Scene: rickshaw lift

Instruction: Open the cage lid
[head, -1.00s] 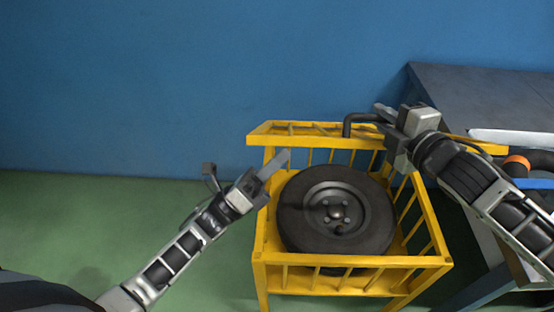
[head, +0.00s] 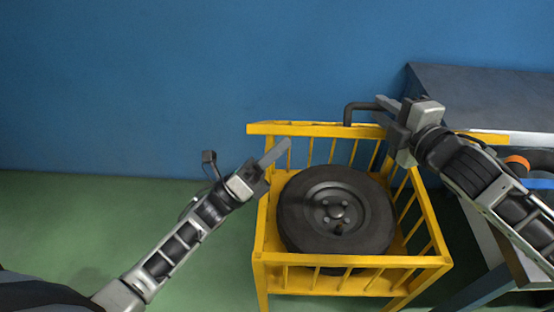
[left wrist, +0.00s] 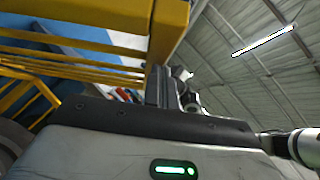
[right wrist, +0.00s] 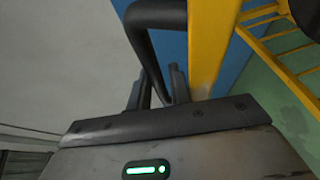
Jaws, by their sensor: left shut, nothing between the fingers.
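The yellow cage (head: 350,262) stands at the centre right with a black wheel (head: 337,212) in it. Its yellow lid (head: 290,129) is raised along the back and shows nearly edge-on. A black bent handle (head: 347,113) rises from the lid. My right gripper (head: 385,106) is at the handle's right end. In the right wrist view the handle (right wrist: 148,50) runs down between the fingers; whether they clamp it is unclear. My left gripper (head: 284,150) is shut and empty, over the cage's left side. The left wrist view shows yellow bars (left wrist: 75,45) close by.
A dark-topped table (head: 470,95) stands to the right, with an orange and black object (head: 517,165) near it. A blue wall (head: 150,90) is behind the cage. Green floor (head: 90,215) is clear to the left.

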